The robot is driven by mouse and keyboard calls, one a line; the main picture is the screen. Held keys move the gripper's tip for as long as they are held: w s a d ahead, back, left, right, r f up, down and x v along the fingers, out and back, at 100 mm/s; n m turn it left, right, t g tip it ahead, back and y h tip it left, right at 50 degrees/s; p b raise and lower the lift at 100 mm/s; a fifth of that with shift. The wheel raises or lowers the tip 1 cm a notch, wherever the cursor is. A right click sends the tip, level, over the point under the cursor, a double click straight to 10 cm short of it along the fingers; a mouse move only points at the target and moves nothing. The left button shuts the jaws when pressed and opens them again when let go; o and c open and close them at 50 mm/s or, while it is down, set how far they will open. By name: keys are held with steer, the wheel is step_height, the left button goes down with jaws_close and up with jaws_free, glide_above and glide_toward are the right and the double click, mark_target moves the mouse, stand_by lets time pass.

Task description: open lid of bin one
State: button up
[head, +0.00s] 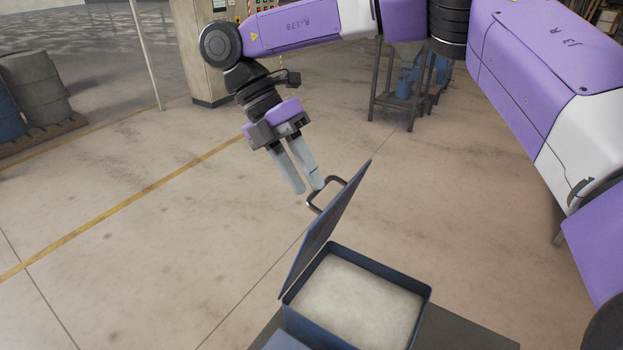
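A blue metal bin (426,300) stands at the bottom centre of the head view. Its lid (328,225) is raised, hinged on the bin's left side and leaning up to the right over the opening. A dark bar handle (338,179) sticks out from the lid's outer face near its top. My gripper (309,190) is just left of the handle, pointing down. Its two grey fingers are apart with a gap between them. The right fingertip overlaps the handle in the picture; I cannot tell whether they touch. The bin's inside looks pale and empty.
The bin rests on a dark grey surface (465,332). Another blue box edge (290,341) shows at the bottom. Barrels on a pallet (45,136) stand at far left, a control cabinet (205,60) and metal stand (410,110) behind. The floor between is clear.

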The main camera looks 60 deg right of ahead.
steer(key=shift+w+r+p, duration=0.3)
steer(key=shift+w+p, duration=0.05)
steer(key=shift+w, duration=0.4)
steer(key=shift+w+r+p, duration=0.3)
steer(key=shift+w, duration=0.45)
steer(key=shift+a, duration=0.1)
steer(key=v, duration=0.7)
steer(key=shift+w+r, duration=0.2)
steer(key=shift+r, duration=0.15)
